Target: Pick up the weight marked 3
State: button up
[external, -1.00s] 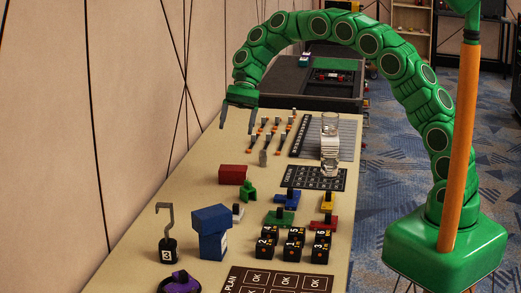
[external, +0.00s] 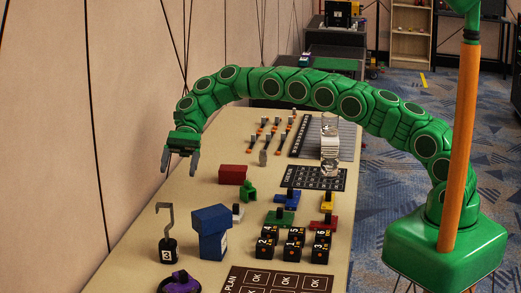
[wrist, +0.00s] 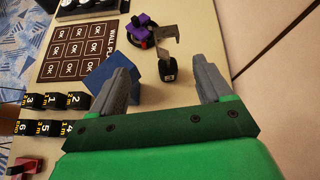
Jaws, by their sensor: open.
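A black weight (external: 168,251) with a tall grey hook stands upright at the near left of the table; its small white label looks like a 3, but is hard to read. It also shows in the wrist view (wrist: 167,72), beyond and between my fingertips. Several black numbered blocks (external: 293,243) stand in two rows to its right, one marked 3 (external: 320,250). My gripper (external: 180,165) is open and empty, in the air above the table's left side, farther back than the hooked weight. In the wrist view my gripper (wrist: 160,80) has fingers wide apart.
A blue box (external: 212,238) stands close right of the hooked weight, and a purple object (external: 179,283) lies in front. A red block (external: 232,174) lies farther back. The wall (external: 60,130) runs along the table's left edge.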

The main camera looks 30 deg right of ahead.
jog(key=g, duration=0.2)
send_near(164, 206)
jog(key=x, duration=0.3)
jog(key=shift+w+a+x, duration=0.1)
jog(key=shift+x, duration=0.7)
jog(key=shift+w+a+x, duration=0.1)
jog(key=shift+w+x, duration=0.05)
jog(key=shift+x, duration=0.6)
jog(key=shift+d+f+x, duration=0.1)
jog(key=shift+f+x, duration=0.05)
jog(key=shift+x, duration=1.15)
jog(key=shift+d+f+x, duration=0.15)
jog(key=shift+x, duration=1.2)
grip_shut()
